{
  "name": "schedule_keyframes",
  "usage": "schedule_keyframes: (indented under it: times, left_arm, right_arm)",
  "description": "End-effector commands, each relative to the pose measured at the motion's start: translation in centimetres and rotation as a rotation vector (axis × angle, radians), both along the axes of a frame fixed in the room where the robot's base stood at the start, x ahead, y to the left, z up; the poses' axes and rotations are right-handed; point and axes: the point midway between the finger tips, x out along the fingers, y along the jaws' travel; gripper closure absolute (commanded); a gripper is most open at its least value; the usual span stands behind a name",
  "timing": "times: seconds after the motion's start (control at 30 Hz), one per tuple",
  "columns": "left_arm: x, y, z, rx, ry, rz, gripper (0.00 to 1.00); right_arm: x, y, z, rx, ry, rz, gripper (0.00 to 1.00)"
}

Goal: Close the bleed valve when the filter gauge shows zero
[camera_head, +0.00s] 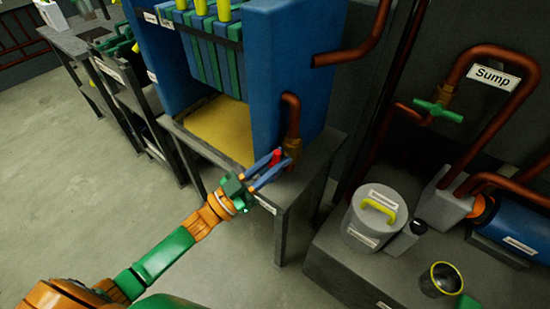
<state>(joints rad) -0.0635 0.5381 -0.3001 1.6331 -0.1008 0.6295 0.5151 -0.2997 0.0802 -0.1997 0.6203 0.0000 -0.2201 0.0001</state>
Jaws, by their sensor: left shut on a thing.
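The bleed valve is a brass body (292,147) on a short copper pipe at the front right of the blue filter press (285,60). Its small red handle (275,156) shows between my left gripper's fingers. My left gripper (278,165), with blue-grey fingers on a green and orange arm, is shut on this handle, just left of the brass body. The fingers hide part of the handle, so its exact angle cannot be told. I cannot make out a filter gauge or its needle. My right gripper is not in view.
A yellow tray surface (222,128) lies under the green and blue filter plates (212,55). At right, a grey bench (335,262) bears a lidded can (375,218), a dark cup (440,280) and a blue motor (515,225). A green-handled valve (438,111) sits near the Sump label. Open floor lies left.

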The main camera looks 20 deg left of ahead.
Motion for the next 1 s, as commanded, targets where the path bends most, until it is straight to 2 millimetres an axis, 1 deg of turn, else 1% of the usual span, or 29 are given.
schedule_keyframes:
  times: [0.57,1.0]
  left_arm:
    - [-0.2,-0.5,0.2,0.494,-0.176,-0.001,1.00]
    - [-0.3,-0.8,-0.1,0.887,-0.319,-0.001,1.00]
  right_arm:
    - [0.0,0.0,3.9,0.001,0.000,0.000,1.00]
    - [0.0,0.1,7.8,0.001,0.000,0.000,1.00]
